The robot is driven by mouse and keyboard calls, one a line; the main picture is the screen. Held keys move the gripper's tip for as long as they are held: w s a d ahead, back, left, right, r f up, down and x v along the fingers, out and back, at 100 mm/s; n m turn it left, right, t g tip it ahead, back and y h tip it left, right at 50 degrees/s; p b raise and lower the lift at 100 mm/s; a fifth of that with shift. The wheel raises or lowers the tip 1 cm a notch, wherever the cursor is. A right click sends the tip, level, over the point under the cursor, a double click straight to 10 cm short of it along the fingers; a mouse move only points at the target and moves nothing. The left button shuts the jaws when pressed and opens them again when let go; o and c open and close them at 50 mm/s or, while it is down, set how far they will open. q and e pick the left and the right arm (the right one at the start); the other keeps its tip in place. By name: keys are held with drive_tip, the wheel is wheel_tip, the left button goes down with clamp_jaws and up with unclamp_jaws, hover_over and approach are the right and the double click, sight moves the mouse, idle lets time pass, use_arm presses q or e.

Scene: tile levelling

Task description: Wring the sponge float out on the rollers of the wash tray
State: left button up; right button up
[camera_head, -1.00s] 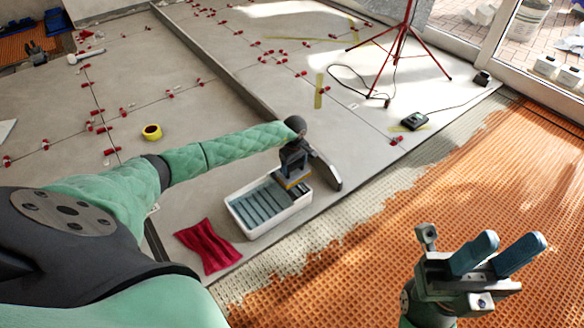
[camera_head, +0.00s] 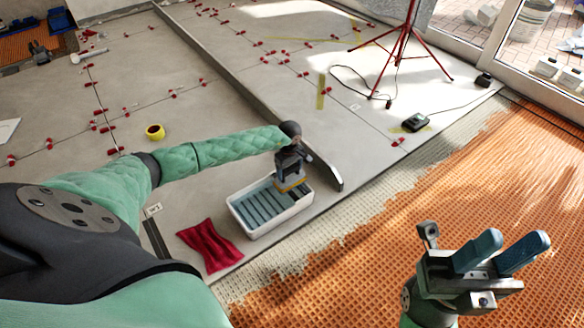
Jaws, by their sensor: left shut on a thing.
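The white wash tray (camera_head: 243,229) stands on the grey tiles in front of me, with blue-grey rollers (camera_head: 262,206) across its inside. My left gripper (camera_head: 290,172) points down over the tray's far right end. It is shut on the sponge float (camera_head: 291,184), whose orange-yellow edge shows below the fingers. The float is at or just above the rollers; I cannot tell whether it touches them. The gripper hides part of the float. My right gripper (camera_head: 499,254) is open and empty at the lower right, above the orange matting.
A crumpled red cloth (camera_head: 209,245) lies left of the tray. A yellow tape roll (camera_head: 154,132) lies farther back. Red levelling clips dot the tile joints. A long dark-edged strip (camera_head: 250,98) runs behind the tray. A red tripod (camera_head: 400,45) stands at the back right.

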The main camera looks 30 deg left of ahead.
sight(284, 172)
use_arm(q)
drive_tip(key=shift+s+a, duration=0.2)
drive_tip(key=shift+s, duration=0.3)
drive_tip(key=shift+s+a, duration=0.1)
drive_tip(key=shift+s, duration=0.05)
drive_tip(key=shift+s+a+p, duration=0.25)
drive_tip(key=shift+s+p, duration=0.35)
drive_tip(key=shift+s, duration=0.1)
drive_tip(key=shift+r, duration=0.15)
drive_tip(key=shift+r+p, duration=0.65)
drive_tip(key=shift+r, duration=0.25)
drive_tip(key=shift+r+p, duration=1.35)
drive_tip(key=shift+r, duration=1.15)
